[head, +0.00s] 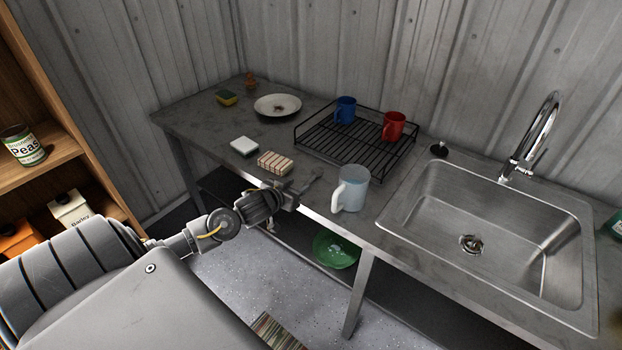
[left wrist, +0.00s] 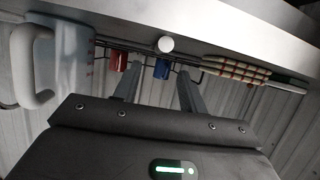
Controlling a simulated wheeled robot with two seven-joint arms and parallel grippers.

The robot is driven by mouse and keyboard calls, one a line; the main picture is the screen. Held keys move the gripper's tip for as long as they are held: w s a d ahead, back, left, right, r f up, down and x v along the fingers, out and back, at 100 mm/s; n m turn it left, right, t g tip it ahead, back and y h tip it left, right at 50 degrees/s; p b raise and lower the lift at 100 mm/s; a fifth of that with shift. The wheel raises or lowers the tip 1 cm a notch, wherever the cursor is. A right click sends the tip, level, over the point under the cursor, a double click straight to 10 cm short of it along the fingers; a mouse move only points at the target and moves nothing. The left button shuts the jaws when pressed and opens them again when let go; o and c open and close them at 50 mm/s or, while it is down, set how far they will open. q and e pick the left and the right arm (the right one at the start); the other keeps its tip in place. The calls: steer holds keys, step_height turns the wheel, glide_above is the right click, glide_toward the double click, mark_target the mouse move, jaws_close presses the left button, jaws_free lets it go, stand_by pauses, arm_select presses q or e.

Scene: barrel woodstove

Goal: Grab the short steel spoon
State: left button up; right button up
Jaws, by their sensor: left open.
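I cannot make out the short steel spoon with certainty. In the left wrist view, which looks upside down, a small pale round thing (left wrist: 165,44) lies at the counter edge, lined up between my fingertips; I cannot tell if it is the spoon's end. My left gripper (head: 310,182) is at the counter's front edge, between the striped block and the clear jug, and hides the surface there. In the left wrist view its two fingers (left wrist: 157,75) are apart, with nothing seen held between them. My right gripper is not in view.
Behind are a black rack (head: 318,146) with blue (head: 345,109) and red (head: 393,125) mugs, and a plate (head: 262,103). A sink (head: 430,220) is at right.

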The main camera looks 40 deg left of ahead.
mark_target(310, 179)
arm_select(q)
steer(key=shift+x, duration=1.05)
steer(key=shift+w+p, duration=0.3)
steer(key=shift+p, duration=0.05)
steer(key=p+x, duration=0.1)
steer(key=x, duration=0.2)
steer(key=shift+w, duration=0.3)
steer(key=shift+w+f, duration=0.35)
steer(key=shift+w, duration=0.1)
steer(key=shift+s, duration=0.1)
jaws_close()
